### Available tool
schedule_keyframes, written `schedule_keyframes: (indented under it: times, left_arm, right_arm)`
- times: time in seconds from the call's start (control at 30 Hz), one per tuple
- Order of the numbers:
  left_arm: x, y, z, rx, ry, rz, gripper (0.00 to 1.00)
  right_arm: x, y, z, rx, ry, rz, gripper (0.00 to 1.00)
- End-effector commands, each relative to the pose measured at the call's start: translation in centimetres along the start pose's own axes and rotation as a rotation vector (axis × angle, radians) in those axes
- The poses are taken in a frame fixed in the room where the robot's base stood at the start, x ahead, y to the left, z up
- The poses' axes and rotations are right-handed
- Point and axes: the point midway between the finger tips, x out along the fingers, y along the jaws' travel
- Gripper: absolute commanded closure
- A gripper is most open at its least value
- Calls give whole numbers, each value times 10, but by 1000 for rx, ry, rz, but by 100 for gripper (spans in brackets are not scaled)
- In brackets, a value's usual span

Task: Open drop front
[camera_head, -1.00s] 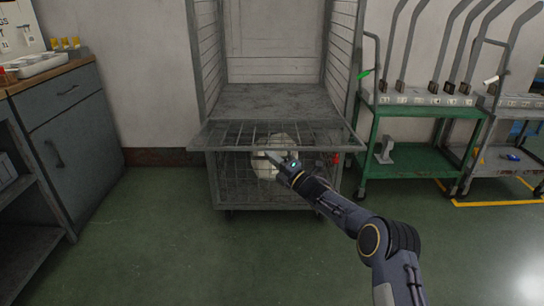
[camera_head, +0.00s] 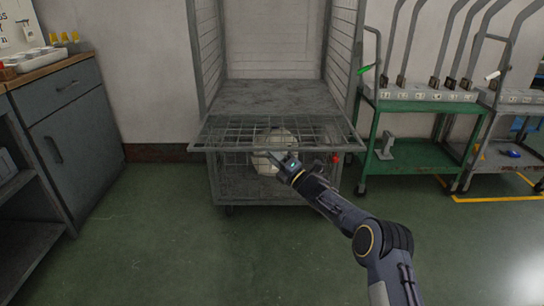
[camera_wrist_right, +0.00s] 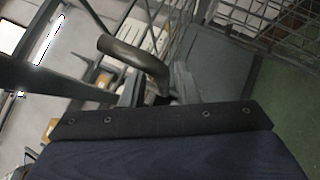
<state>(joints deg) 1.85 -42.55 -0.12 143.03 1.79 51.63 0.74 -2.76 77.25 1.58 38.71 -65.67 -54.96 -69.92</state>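A grey wire cage cart (camera_head: 262,96) stands against the wall. Its mesh drop front (camera_head: 225,133) is folded down and juts out toward me, close to level, over the lower mesh bay. My right gripper (camera_head: 281,162) is at the front edge of this panel, near its middle. I cannot tell whether it touches the panel or whether its fingers are apart. My left gripper is not in view.
A round pale object (camera_head: 268,139) sits behind the mesh. A green trolley (camera_head: 408,104) with upright forms stands to the right, another trolley beyond it. A grey cabinet (camera_head: 72,135) stands at the left. The green floor (camera_head: 160,240) before the cart is clear.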

Motion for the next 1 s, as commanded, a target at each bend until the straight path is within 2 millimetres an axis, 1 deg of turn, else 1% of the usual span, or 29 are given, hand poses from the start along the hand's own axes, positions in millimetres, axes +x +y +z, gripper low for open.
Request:
schedule_keyframes:
  times: [0.03,0.13,0.23,0.37,0.5,0.63,0.77,1.0]
  left_arm:
    - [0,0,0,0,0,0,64]
    - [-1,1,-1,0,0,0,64]
    - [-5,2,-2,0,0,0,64]
    - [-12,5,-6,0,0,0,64]
    - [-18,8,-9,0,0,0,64]
    - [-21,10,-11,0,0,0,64]
    - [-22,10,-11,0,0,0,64]
    - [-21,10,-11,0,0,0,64]
  right_arm:
    - [2,4,1,-3,0,10,67]
    - [-1,5,2,-2,0,9,67]
    - [-9,6,3,-2,0,8,67]
    - [-29,6,4,-1,-3,5,67]
    - [-54,5,4,-1,-3,3,67]
    - [-70,2,2,0,-1,1,67]
    - [-77,0,1,0,-1,1,67]
    - [-78,-1,0,0,0,1,67]
